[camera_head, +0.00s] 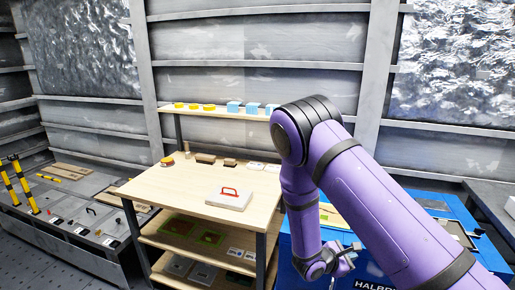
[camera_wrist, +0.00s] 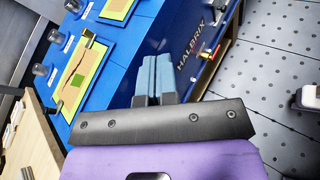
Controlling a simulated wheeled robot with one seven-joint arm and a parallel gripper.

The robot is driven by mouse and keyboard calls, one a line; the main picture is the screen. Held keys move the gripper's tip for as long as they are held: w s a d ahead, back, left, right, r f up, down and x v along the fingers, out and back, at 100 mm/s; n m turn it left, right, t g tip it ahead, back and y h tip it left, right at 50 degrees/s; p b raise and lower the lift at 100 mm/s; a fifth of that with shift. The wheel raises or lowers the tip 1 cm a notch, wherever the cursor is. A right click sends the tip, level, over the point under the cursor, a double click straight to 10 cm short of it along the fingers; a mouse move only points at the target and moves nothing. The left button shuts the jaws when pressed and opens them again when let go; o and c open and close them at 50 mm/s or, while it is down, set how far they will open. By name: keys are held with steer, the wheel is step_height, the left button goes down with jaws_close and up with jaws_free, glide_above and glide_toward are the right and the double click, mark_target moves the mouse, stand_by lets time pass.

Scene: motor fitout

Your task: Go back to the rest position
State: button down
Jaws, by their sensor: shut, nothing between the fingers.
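My purple arm spans the right half of the head view, bent at the elbow, its forearm hanging down in front of the blue cabinet. My gripper (camera_head: 343,264) is low, at the cabinet's front, partly hidden by my wrist. In the wrist view my gripper (camera_wrist: 154,80) has its two blue-grey fingers together, with nothing between them. The fingers show against the blue cabinet (camera_wrist: 128,67) marked HALBRIX. It also appears in the head view (camera_head: 291,262).
A wooden shelf table (camera_head: 165,192) stands left of my arm, with a white lidded box (camera_head: 228,201) with a red handle on it. Yellow and blue items line its upper shelf. A grey bench (camera_head: 85,240) is at far left. Perforated floor (camera_wrist: 275,75) is open beside the cabinet.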

steer(key=s+d+r+m+g+y, duration=0.1)
steer(key=s+d+r+m+g, duration=0.2)
steer(key=r, duration=0.6)
steer(key=s+r+m+g+y, duration=0.1)
steer(key=s+r+m+y, duration=0.15)
steer(key=r+m, duration=0.4)
steer(key=s+d+r+m+g+y, duration=0.1)
steer(key=s+d+r+m+g, duration=0.2)
steer(key=r, duration=0.7)
steer(key=s+a+r+m+t+y, duration=0.2)
steer(key=s+r+m+t+y, duration=0.1)
steer(key=s+r, duration=0.5)
steer(key=s+a+r+m+t+y, duration=0.3)
steer(key=s+r+y, duration=0.2)
steer(key=s+r, duration=0.4)
steer(key=s, duration=0.4)
steer(key=shift+m, duration=0.35)
